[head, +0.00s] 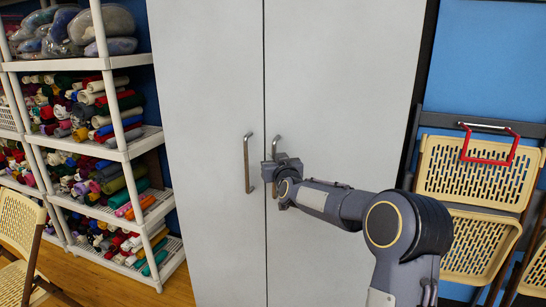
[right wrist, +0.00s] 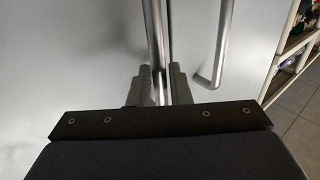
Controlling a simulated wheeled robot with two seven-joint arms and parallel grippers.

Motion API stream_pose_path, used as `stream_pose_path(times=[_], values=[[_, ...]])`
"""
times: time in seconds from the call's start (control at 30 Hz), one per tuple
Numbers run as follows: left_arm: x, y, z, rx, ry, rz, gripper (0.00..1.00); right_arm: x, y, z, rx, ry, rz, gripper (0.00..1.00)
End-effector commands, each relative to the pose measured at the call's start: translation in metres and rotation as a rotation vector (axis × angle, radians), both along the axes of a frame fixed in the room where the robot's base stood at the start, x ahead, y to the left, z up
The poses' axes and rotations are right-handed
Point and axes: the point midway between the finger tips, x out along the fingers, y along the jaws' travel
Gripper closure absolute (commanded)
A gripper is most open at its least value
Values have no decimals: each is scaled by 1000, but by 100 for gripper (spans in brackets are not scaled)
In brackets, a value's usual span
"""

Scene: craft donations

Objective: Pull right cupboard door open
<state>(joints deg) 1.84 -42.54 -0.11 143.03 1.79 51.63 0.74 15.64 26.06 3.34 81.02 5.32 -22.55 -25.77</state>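The tall light-grey cupboard has a right door (head: 345,70) and a left door (head: 205,70), both closed, with a thin dark seam between them. The right door's bar handle (head: 276,145) is partly hidden by my right gripper (head: 272,173). In the right wrist view this handle (right wrist: 155,35) runs down between the two fingers of the right gripper (right wrist: 160,85), which look closed on it. The left door's handle (head: 248,163) is free; it also shows in the right wrist view (right wrist: 217,45). My left gripper is out of view.
A white shelf unit (head: 118,150) with fabric rolls and bags stands left of the cupboard. A tan chair (head: 20,240) is at the lower left. Folded tan chairs (head: 475,175) hang at the right by a blue wall, with a red frame (head: 490,158).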

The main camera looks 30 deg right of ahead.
Motion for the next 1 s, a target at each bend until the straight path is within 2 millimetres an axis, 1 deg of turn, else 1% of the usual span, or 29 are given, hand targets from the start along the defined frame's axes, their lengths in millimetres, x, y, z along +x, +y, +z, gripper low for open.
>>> stream_pose_path(times=[0.1,0.33,0.37,0.4,0.5,0.83,0.93,1.0], values=[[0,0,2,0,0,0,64,6,-2,0,0,0,-1,83],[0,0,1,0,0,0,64,7,-2,0,0,0,-1,83],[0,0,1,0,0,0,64,7,-2,0,0,0,-1,84],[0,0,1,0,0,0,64,7,-2,0,0,0,-1,89],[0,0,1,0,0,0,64,7,-2,0,0,0,-1,100],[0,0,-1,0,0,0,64,6,-2,-1,1,0,1,100],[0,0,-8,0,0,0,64,4,-1,-3,4,-2,10,100],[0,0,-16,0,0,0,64,1,1,-4,5,-5,22,100]])
